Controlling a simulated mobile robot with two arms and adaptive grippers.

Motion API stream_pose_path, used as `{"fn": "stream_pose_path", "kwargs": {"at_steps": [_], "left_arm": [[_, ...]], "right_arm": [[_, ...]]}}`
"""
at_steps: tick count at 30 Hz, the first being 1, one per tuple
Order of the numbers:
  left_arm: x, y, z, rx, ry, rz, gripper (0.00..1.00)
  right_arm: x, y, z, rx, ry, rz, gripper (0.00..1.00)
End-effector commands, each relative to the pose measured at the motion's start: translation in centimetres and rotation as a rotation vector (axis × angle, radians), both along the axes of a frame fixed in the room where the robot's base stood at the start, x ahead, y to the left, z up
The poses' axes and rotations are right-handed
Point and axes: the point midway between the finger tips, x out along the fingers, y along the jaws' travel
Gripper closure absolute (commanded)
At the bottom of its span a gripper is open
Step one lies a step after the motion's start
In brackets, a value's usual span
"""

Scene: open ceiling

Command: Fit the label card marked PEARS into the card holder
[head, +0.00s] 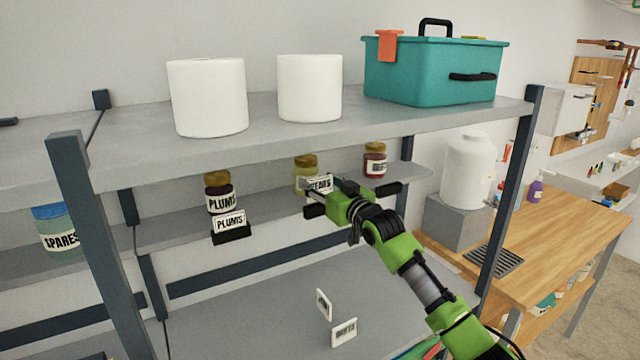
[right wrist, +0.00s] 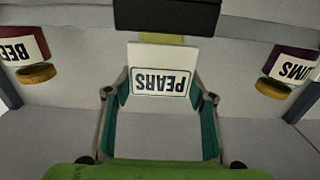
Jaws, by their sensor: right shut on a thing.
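The white PEARS label card (head: 320,184) is held by my right gripper (head: 326,190) at the middle shelf, in front of a jar with an olive lid (head: 305,160). The right wrist view shows the card (right wrist: 162,70) upside down between the two fingers of the gripper (right wrist: 160,90). A dark block (right wrist: 166,16), apparently the card holder, lies just beyond the card there, with a thin yellow strip showing between them. In the head view I cannot clearly separate the holder from the dark gripper parts. My left gripper is not in view.
A plum jar (head: 219,190) stands behind a holder (head: 231,236) with a PLUMS card (head: 229,222). A red jar (head: 374,160) is to the right. Two loose cards (head: 344,332) (head: 323,304) are on the lower shelf. The upper shelf (head: 300,124) overhangs my gripper.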

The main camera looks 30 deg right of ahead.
Motion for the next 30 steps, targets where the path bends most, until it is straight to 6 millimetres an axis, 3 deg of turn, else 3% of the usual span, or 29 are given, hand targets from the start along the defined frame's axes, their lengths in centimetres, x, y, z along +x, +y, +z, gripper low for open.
{"fn": "stream_pose_path", "kwargs": {"at_steps": [30], "left_arm": [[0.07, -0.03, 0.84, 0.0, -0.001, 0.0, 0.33]], "right_arm": [[0.0, 0.0, 0.08, 0.0, 0.0, 0.0, 0.64]]}}
